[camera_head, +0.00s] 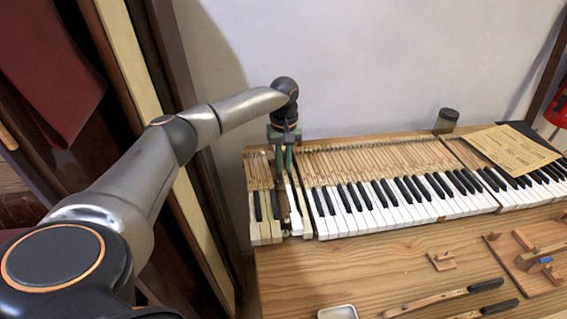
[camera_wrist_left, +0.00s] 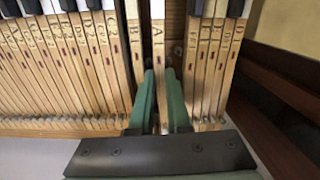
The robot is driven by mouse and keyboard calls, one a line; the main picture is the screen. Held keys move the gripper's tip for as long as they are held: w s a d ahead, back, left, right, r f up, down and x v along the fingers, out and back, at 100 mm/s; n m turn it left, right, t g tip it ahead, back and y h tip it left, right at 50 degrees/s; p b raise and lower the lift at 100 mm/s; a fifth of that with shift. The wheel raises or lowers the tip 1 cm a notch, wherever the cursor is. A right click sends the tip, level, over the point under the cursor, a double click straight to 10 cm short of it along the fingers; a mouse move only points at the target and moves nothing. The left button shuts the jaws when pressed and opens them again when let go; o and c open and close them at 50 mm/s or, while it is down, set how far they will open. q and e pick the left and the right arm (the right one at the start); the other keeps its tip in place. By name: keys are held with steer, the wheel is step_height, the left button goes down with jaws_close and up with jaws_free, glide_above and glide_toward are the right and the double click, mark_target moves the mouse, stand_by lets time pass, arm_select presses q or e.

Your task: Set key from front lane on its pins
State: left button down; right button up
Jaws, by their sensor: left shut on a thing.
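My left gripper (camera_head: 284,168) reaches down over the left end of the keyboard. In the left wrist view its two green fingers (camera_wrist_left: 160,78) are shut on a wooden key (camera_wrist_left: 158,48) marked A, one finger on each side. The key lies lengthwise in the keyboard gap, beside the key marked B (camera_wrist_left: 136,45). A dark open slot (camera_wrist_left: 175,40) shows on its other side, with what looks like a small pin. I cannot tell whether the held key sits fully down on its pins. My right gripper is not in view.
The keyboard (camera_head: 380,205) runs along the wall. On the bench (camera_head: 290,290) in front lie two loose keys with black ends (camera_head: 485,286), a metal tray (camera_head: 338,313), a small wooden block (camera_head: 441,261) and a wooden jig (camera_head: 530,262).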

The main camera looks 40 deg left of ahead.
arm_select(q)
steer(key=shift+f, duration=0.3)
stand_by(0.4)
steer(key=c, duration=1.2)
jaws_free()
steer(key=shift+r, duration=0.15)
steer(key=shift+r+p, duration=0.75)
steer(key=shift+r, duration=0.25)
steer(key=o, duration=0.5)
steer(key=shift+o, duration=0.2)
